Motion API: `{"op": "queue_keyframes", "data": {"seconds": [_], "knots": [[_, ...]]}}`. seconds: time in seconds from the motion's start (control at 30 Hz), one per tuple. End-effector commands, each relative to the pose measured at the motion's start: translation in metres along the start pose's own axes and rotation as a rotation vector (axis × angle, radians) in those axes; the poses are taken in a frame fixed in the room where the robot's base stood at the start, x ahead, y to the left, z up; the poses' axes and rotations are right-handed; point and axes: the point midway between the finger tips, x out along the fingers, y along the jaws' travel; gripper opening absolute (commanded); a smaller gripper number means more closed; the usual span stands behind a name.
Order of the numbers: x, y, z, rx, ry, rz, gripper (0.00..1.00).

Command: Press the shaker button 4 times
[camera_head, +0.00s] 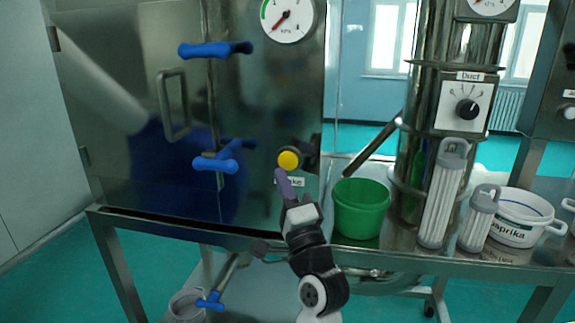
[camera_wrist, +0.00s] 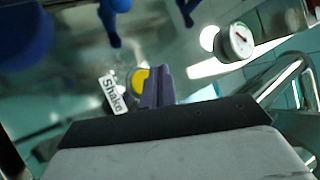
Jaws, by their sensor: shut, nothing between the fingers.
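The shaker button is a round yellow button (camera_head: 289,160) in a dark ring on the steel cabinet front. A white label reading "Shake" (camera_wrist: 113,93) sits beside it in the wrist view, where the yellow button (camera_wrist: 139,80) is partly hidden behind my fingers. My gripper (camera_head: 281,174) is shut and empty, its purple fingers pointing up just below the button in the head view. In the wrist view the fingertips (camera_wrist: 157,72) overlap the button's right side. I cannot tell whether they touch it.
Blue handles (camera_head: 215,49) stick out from the cabinet left of the button. A green bucket (camera_head: 360,208), white filters (camera_head: 442,195) and a Paprika tub (camera_head: 518,218) stand on the steel table to the right. A pressure gauge (camera_head: 288,18) is above.

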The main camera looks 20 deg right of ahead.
Motion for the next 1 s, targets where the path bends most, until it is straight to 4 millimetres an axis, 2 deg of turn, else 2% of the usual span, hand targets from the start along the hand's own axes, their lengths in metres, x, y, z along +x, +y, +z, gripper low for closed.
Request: {"op": "queue_keyframes", "data": {"seconds": [0.33,1.0], "knots": [[0.024,0.018,-0.018,-0.001,0.000,-0.001,0.00],[0.027,0.019,-0.020,-0.001,0.001,0.000,0.00]]}}
